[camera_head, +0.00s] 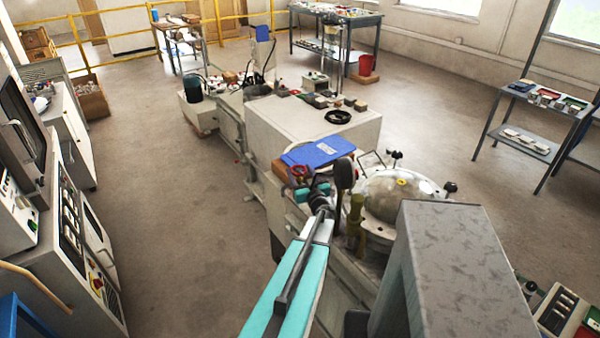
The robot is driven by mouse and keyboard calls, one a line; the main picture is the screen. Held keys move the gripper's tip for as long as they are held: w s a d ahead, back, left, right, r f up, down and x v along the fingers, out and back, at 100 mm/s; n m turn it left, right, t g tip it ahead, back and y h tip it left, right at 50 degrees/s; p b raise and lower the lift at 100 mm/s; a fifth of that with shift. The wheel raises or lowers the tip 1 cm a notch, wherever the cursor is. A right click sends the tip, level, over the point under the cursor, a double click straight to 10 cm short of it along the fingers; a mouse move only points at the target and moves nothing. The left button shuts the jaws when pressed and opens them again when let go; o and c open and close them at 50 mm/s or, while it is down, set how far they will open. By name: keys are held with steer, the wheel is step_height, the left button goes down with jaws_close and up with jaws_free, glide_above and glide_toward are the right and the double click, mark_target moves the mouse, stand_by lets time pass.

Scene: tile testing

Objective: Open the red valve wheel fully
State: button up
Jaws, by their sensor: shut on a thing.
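The red valve wheel (298,170) is small in this view, just left of the blue binder's front edge. Only part of its red rim shows. My teal arm reaches up from the bottom middle, and my gripper (303,181) is at the wheel, shut on its near side. The exact finger contact is too small to make out. How far the wheel is turned cannot be told.
A blue binder (318,151) lies just behind the wheel. A domed metal vessel (397,194) with dark knobs stands to the right. A large grey block (455,265) fills the lower right. Open floor (175,220) lies to the left.

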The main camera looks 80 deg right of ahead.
steer(key=o, duration=1)
steer(key=shift+a, duration=0.1)
steer(key=shift+o, duration=0.2)
steer(key=shift+s+a, duration=0.1)
steer(key=b+v, duration=0.2)
steer(key=v, duration=0.5)
steer(key=shift+a, duration=0.1)
